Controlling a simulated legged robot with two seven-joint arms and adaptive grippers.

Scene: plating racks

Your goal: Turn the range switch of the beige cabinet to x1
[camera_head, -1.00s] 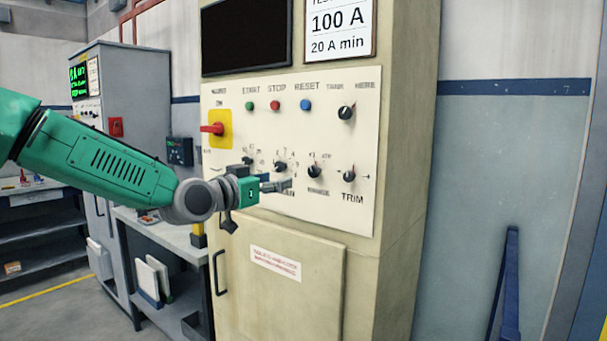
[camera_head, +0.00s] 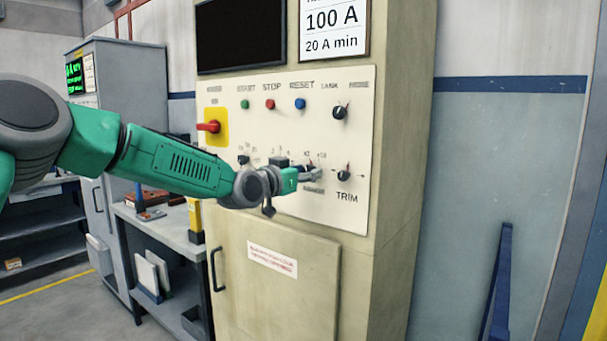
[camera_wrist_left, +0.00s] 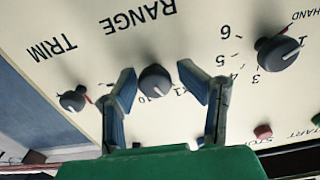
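The beige cabinet (camera_head: 400,150) stands in front of me with a cream control panel. Its range switch (camera_wrist_left: 155,82) is a dark round knob by the word RANGE. A marking ending in 10 and a x1 marking lie beside it in the wrist view, where the panel appears turned over. My left gripper (camera_head: 312,173) is at the panel, hiding most of the range switch in the head view. In the wrist view, its two fingers (camera_wrist_left: 160,80) are open, one on each side of the knob, with visible gaps. My right gripper is out of view.
The trim knob (camera_head: 344,175) is close to the right of my fingers. A numbered knob (camera_wrist_left: 277,54) shows on the other side in the wrist view. A red switch (camera_head: 208,127) and push buttons are also on the panel. A workbench (camera_head: 165,228) stands left.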

